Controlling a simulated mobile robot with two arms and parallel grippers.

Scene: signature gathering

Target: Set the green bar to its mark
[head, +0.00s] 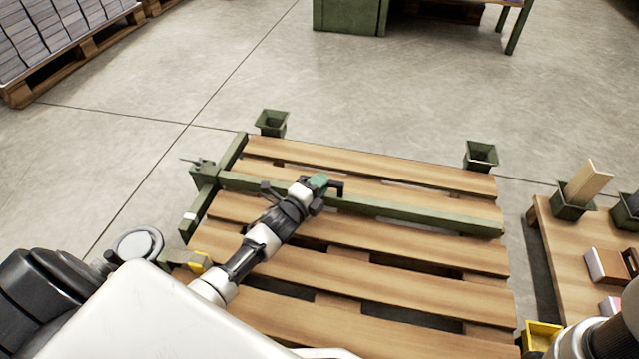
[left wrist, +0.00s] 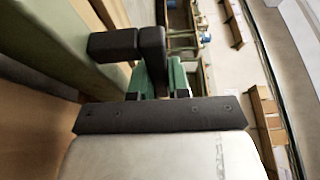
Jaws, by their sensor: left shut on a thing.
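The long green bar (head: 420,213) lies across the slatted wooden pallet, running from a green side rail (head: 209,198) at the left to the pallet's right edge. The rail carries a small white mark (head: 190,216) near its front end. My left gripper (head: 325,190) is over the left-middle part of the bar, shut on a brighter green grip piece (head: 318,181). In the left wrist view, its dark fingers (left wrist: 135,46) are close together and partly hide the green piece (left wrist: 178,76). Whether the grip piece is fixed to the bar is hard to tell. My right gripper is out of view.
Green cups stand at the pallet's far left corner (head: 271,122) and far right corner (head: 481,155). A yellow piece (head: 200,261) sits at its left edge, and a yellow bin (head: 543,336) at front right. A second wooden platform (head: 550,232) with books stands right.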

